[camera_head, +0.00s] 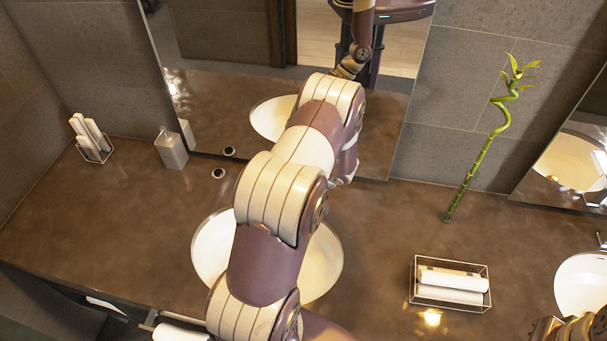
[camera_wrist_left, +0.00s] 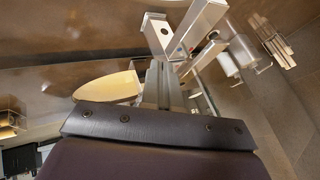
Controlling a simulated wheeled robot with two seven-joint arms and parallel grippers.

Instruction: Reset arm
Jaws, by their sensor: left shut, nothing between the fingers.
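My left arm rises from the bottom middle of the head view and reaches over the sink towards the mirror. Its own links hide its gripper there. In the left wrist view my left gripper (camera_wrist_left: 165,82) is shut and empty, with its metal fingers in the middle. The white sink basin (camera_head: 323,262) lies under the arm, partly hidden by it. It also shows left of the fingers in the wrist view (camera_wrist_left: 105,89). A small part of what looks like my right arm shows at the bottom right corner of the head view, without visible fingers.
A soap dispenser (camera_head: 171,150) and a rack of rolled towels (camera_head: 91,138) stand at the back left. A wire towel tray (camera_head: 449,284) and a bamboo stalk (camera_head: 476,165) are on the right. The mirror (camera_head: 220,110) stands behind the arm. The left counter is mostly clear.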

